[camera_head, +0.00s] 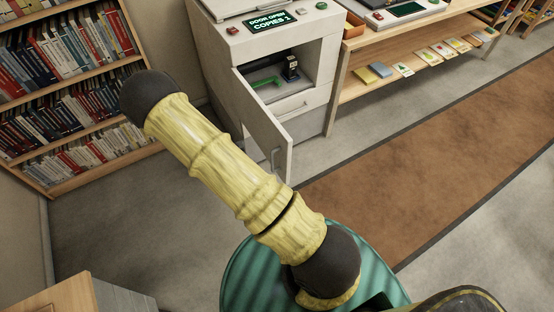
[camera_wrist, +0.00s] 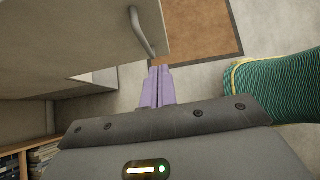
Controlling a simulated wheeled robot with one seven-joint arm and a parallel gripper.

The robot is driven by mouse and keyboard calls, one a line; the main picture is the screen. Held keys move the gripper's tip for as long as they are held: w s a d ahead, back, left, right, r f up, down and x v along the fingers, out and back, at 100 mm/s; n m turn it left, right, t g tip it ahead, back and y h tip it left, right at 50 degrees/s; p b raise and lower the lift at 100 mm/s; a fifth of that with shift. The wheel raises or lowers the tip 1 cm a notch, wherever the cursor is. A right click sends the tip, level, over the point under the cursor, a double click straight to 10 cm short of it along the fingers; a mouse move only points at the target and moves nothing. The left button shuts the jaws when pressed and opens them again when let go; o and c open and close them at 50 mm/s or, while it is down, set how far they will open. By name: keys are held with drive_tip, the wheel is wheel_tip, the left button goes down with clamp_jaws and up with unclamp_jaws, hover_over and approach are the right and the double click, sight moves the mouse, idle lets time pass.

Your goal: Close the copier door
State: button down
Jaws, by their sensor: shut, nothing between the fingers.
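The copier (camera_head: 222,62) stands at the top middle of the head view, and its display (camera_head: 270,21) reads "DOOR OPEN COPIES 1". Its front door (camera_head: 258,112) is swung wide open, hinged at the left, with a handle (camera_head: 275,160) near its free edge. In the wrist view a pale panel, which looks like the door (camera_wrist: 85,28), fills the upper left, with its curved handle (camera_wrist: 143,32). My gripper (camera_wrist: 158,72) shows purple fingers, shut and empty, just below the panel's edge and handle. I cannot tell whether they touch it. The head view does not show the fingers.
Inside the open compartment are a green part (camera_head: 264,82) and a dark part (camera_head: 291,68). A bookshelf (camera_head: 70,78) stands left, and a wooden shelf table (camera_head: 425,77) with cards stands right. Open carpet and a brown rug (camera_head: 440,145) lie to the right.

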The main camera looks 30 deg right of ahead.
drive_tip(key=p, duration=0.1)
approach(284, 162)
wheel_tip(284, 162, down, 4)
drive_tip(key=shift+s+d+r+p, duration=0.15)
drive_tip(key=shift+d+p, duration=0.45)
drive_tip(key=shift+d, duration=1.5)
